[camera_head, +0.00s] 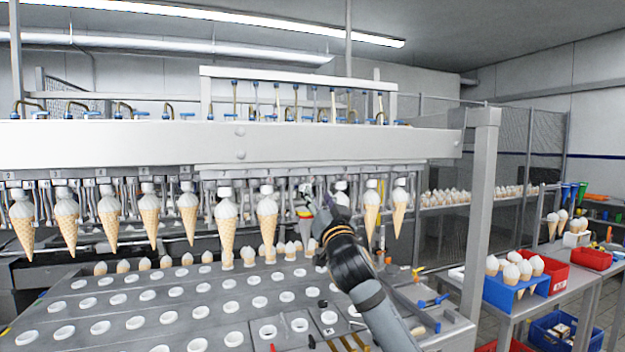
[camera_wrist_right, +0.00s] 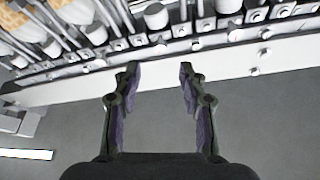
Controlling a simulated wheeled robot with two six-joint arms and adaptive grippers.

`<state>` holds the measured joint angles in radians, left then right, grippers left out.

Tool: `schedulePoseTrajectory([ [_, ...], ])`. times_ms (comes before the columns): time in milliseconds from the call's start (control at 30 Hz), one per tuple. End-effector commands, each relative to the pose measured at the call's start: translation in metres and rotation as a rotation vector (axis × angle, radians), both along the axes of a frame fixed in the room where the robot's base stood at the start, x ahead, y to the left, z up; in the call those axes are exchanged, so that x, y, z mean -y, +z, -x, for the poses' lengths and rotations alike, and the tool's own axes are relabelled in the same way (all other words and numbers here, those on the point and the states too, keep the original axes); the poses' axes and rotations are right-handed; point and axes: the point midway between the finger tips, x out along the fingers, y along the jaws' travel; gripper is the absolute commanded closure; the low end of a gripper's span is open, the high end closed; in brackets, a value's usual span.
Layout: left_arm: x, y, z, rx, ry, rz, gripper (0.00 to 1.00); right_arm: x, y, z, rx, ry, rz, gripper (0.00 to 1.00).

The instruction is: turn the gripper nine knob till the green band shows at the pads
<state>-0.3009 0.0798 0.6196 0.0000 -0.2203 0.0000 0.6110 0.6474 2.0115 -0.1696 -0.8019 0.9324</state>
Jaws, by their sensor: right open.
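A row of cone grippers hangs under the long white beam (camera_head: 120,143), most of them holding a filled ice cream cone, such as the cone (camera_head: 267,225). My right gripper (camera_head: 308,197) is up at this row, right of that cone. The wrist view shows its two fingers (camera_wrist_right: 157,72) spread apart with nothing between them. Beyond the fingertips is a pale metal bar with bolts (camera_wrist_right: 210,42). A small part with red and yellow colour (camera_head: 305,214) shows beside my gripper in the head view. I cannot tell which knob is number nine, or whether a green band shows at its pads. My left gripper is out of view.
A metal plate with rows of round holes (camera_head: 110,312) lies below the cones. A blue crate of cones (camera_head: 515,290) and red bins (camera_head: 591,259) stand on a side table at right. An upright post (camera_head: 484,210) stands right of my arm.

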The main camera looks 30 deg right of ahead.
Motion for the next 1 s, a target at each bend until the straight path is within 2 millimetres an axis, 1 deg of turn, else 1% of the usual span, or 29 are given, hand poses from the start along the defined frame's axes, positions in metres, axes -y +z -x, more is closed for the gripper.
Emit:
schedulePoseTrajectory([
  [33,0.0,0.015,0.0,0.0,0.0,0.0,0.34,0.004,0.012,-0.01,-0.002,0.0,-0.006,0.58],
  [100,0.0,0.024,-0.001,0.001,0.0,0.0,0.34,0.008,0.018,-0.024,-0.002,0.001,-0.005,0.58],
  [200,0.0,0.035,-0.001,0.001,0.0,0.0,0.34,0.015,0.024,-0.041,-0.002,-0.001,-0.003,0.58],
  [300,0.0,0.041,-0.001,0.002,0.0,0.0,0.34,0.019,0.028,-0.055,-0.002,-0.001,-0.002,0.58],
  [467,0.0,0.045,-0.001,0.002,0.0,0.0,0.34,0.023,0.029,-0.065,-0.002,-0.001,0.0,0.58],
  [700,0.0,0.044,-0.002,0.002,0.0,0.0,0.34,0.023,0.028,-0.067,-0.002,-0.001,0.001,0.58],
  [733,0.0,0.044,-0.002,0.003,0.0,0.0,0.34,0.023,0.028,-0.067,-0.002,-0.001,0.001,0.59],
  [767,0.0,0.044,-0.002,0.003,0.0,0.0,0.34,0.023,0.027,-0.066,-0.002,-0.001,0.001,0.63],
  [1000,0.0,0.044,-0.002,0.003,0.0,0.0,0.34,0.023,0.027,-0.066,-0.003,-0.001,0.001,0.96],
])
